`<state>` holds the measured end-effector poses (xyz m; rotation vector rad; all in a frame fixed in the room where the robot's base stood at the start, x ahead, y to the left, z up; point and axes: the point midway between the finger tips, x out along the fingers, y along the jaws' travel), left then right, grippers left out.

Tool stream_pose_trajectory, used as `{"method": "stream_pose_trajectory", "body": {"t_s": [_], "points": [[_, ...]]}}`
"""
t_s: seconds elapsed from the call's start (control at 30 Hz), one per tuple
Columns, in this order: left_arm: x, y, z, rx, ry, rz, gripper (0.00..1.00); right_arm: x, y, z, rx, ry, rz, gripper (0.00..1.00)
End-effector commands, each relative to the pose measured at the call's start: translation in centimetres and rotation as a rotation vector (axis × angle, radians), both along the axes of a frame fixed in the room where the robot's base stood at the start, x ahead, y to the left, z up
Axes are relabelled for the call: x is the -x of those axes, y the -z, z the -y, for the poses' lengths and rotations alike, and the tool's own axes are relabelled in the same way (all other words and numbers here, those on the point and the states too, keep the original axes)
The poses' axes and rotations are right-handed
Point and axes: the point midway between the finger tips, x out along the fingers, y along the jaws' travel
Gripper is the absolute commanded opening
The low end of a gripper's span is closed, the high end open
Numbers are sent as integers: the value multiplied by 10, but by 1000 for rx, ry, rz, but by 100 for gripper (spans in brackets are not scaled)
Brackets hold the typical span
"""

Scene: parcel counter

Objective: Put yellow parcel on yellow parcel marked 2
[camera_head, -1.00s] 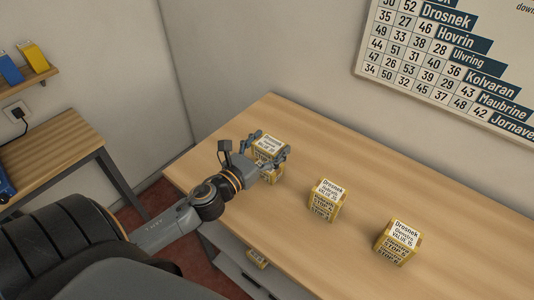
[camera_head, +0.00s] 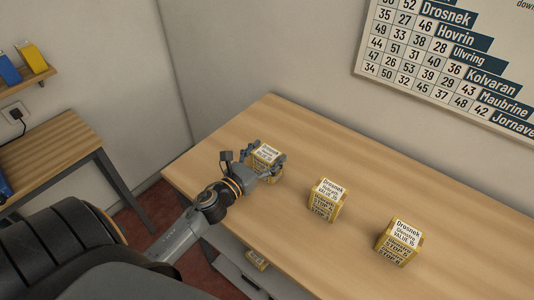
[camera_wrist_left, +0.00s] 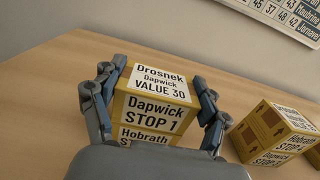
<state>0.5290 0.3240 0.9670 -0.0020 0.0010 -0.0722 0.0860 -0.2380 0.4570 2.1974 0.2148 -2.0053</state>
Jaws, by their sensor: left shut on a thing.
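My left gripper (camera_head: 268,167) is shut on a yellow parcel (camera_head: 266,154) with white labels, its fingers on both sides. In the left wrist view the parcel (camera_wrist_left: 153,101) reads "Drosnek Dapwick VALUE 30" on top and "Dapwick STOP 1" on the front. A "Hobrath" label shows below that; I cannot tell whether it is on a second parcel underneath. A middle yellow parcel (camera_head: 326,200) and a right one (camera_head: 399,242) stand apart on the counter. I cannot make out a parcel marked 2. My right gripper is not in view.
The wooden counter (camera_head: 300,135) is clear behind and between the parcels. A side table (camera_head: 45,160) and a shelf (camera_head: 30,80) with a blue and a yellow item are at left. A number board (camera_head: 440,70) hangs behind.

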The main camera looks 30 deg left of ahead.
Motion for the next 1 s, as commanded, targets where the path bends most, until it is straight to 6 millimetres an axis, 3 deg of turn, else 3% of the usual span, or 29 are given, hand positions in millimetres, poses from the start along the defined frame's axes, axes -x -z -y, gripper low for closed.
{"method": "stream_pose_trajectory", "body": {"t_s": [0.03,0.13,0.57,0.77,1.0], "points": [[0,2,0,0,0,0,79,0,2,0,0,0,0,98],[0,1,0,0,0,-1,97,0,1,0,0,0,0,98],[0,-4,0,0,0,0,97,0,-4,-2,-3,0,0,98],[29,2,-2,0,0,-3,97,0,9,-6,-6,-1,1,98],[80,3,-6,2,-2,-2,97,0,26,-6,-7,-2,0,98]]}}
